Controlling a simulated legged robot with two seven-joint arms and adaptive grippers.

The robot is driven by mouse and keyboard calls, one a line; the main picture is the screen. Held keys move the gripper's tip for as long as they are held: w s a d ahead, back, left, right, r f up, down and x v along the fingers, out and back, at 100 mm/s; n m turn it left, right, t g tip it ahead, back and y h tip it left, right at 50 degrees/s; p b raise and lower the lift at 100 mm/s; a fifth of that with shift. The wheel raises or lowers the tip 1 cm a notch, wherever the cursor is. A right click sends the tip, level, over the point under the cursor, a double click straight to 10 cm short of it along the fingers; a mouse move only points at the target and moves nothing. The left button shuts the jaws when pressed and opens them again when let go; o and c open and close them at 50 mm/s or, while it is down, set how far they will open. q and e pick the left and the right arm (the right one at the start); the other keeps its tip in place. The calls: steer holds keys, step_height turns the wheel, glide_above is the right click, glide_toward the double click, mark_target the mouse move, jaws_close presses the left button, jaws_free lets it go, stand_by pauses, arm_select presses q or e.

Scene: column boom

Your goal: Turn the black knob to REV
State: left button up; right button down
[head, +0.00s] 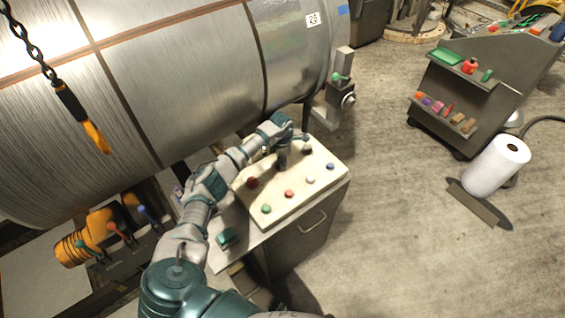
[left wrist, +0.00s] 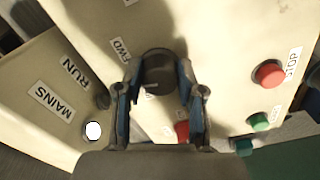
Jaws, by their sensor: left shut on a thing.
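The black knob (left wrist: 158,68) is between the two fingers of my left gripper (left wrist: 160,92) in the left wrist view. The gripper is shut on the knob, with a blue-lined finger on either side. The FWD label (left wrist: 120,50) is to the knob's left. A pale mark shows near the knob's lower edge, but I cannot tell clearly where it points. No REV label is readable; part of the panel is hidden by the gripper. In the head view my left gripper (head: 283,150) reaches down onto the cream control panel (head: 322,168). My right gripper is not in view.
A red STOP button (left wrist: 270,73) and a green button (left wrist: 259,122) are on the panel to the right. A sloped face to the left carries MAINS and RUN labels. In the head view a large metal coil (head: 190,70) stands behind the panel.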

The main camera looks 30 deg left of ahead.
arm_select(q)
steer(key=shift+s+f, duration=0.3)
stand_by(0.9)
steer(key=o, duration=1.1)
steer(key=shift+s, duration=0.1)
steer(key=shift+o, duration=0.3)
steer(key=shift+a+r, duration=0.1)
steer(key=shift+r, duration=0.1)
steer(key=shift+w+r, duration=0.2)
steer(key=shift+r, duration=0.2)
step_height(320, 180, up, 11)
steer(key=shift+s+r, duration=0.15)
steer(key=shift+s, duration=0.1)
